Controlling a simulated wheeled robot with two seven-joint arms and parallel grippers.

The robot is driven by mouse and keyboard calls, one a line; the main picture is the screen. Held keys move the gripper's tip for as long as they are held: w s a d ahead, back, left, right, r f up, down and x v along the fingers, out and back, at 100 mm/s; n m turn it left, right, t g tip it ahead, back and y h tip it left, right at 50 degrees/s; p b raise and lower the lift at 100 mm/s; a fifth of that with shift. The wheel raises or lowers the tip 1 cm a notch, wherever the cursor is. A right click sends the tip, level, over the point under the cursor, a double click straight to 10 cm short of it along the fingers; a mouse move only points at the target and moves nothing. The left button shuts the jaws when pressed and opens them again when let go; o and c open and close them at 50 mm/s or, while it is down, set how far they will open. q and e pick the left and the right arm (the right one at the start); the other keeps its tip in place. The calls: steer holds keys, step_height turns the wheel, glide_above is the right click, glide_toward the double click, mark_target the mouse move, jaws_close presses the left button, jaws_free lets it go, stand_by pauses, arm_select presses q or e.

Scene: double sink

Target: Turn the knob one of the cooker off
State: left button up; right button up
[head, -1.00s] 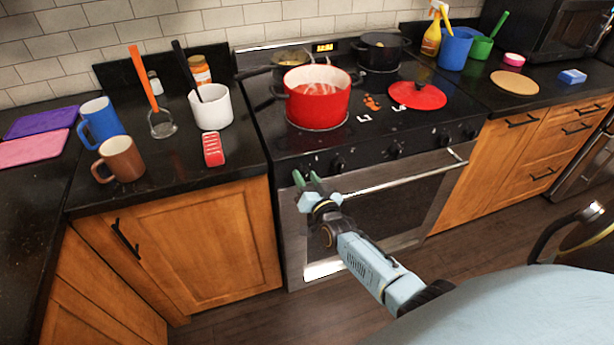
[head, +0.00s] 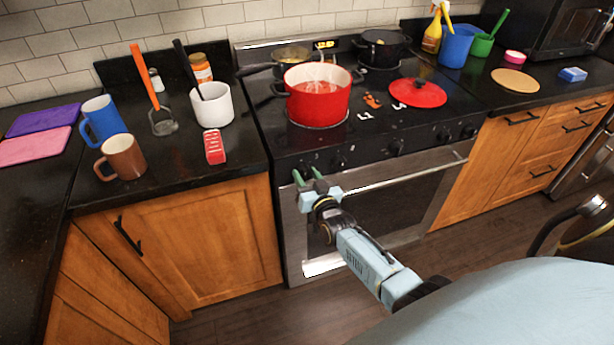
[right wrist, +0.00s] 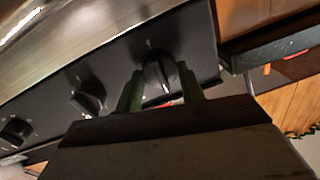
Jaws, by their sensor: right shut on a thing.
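The cooker (head: 365,215) is a black-topped stove with a row of dark knobs on its front edge. My right gripper (head: 307,175) is at the left end of that row in the head view, its green fingers reaching to the leftmost knob. In the right wrist view the two green fingers (right wrist: 158,92) stand on either side of a black knob (right wrist: 160,72), shut on it. Two further knobs (right wrist: 88,95) show to its left there. In the head view the gripped knob is largely hidden by the fingers. My left gripper is not in view.
A red pot (head: 318,98) stands on the front left burner, and a red lid (head: 418,93) lies on the right of the cooktop. The left counter holds mugs and a white utensil pot (head: 212,106). The oven handle (head: 400,174) runs just below the knobs.

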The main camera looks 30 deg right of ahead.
steer(key=o, duration=1)
steer(key=shift+c, duration=0.2)
steer(key=s+a+p, duration=0.2)
steer(key=s, duration=1.1)
steer(key=shift+a, duration=0.15)
steer(key=shift+s, duration=0.1)
